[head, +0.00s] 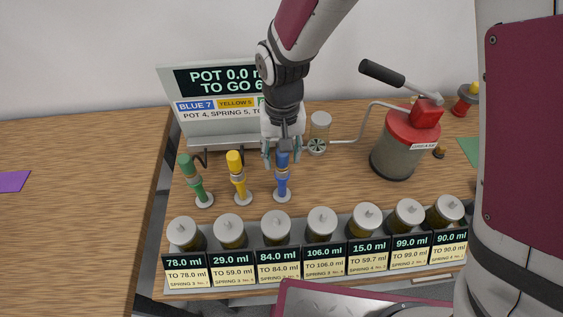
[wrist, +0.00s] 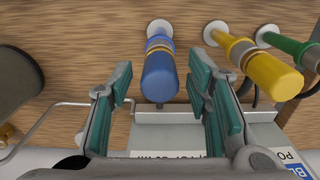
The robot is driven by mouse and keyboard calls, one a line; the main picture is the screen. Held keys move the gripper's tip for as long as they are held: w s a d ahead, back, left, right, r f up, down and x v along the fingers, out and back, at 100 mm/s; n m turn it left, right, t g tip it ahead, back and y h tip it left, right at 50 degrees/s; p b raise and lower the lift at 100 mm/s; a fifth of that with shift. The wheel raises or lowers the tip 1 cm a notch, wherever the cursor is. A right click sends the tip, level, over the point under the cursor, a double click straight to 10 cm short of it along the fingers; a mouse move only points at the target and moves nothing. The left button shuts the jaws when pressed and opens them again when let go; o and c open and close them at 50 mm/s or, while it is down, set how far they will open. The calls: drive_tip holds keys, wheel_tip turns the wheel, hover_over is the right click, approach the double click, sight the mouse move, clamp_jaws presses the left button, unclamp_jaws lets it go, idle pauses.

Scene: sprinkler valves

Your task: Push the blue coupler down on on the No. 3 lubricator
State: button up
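The blue coupler (head: 282,188) stands upright on a white round base on the table, to the right of the yellow one. In the wrist view the blue coupler (wrist: 160,78) lies between the two teal-padded fingers, with a gap on each side. My gripper (head: 282,157) is open around the coupler's upper part. Its fingers also show in the wrist view (wrist: 160,92). The lubricators stand in a row at the front; the third from the left (head: 276,225) has a display reading 84.0 ml, TO 84.0 ml. The small number print is too small to read surely.
A yellow coupler (head: 239,180) and a green coupler (head: 194,183) stand to the left. A sign (head: 200,105) stands behind. A red-topped grease pot (head: 397,150) with a lever, pipe and gauge (head: 317,146) is to the right.

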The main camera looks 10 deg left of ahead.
clamp_jaws()
drive_tip(key=shift+r+p, duration=0.8)
drive_tip(key=shift+r, duration=0.85)
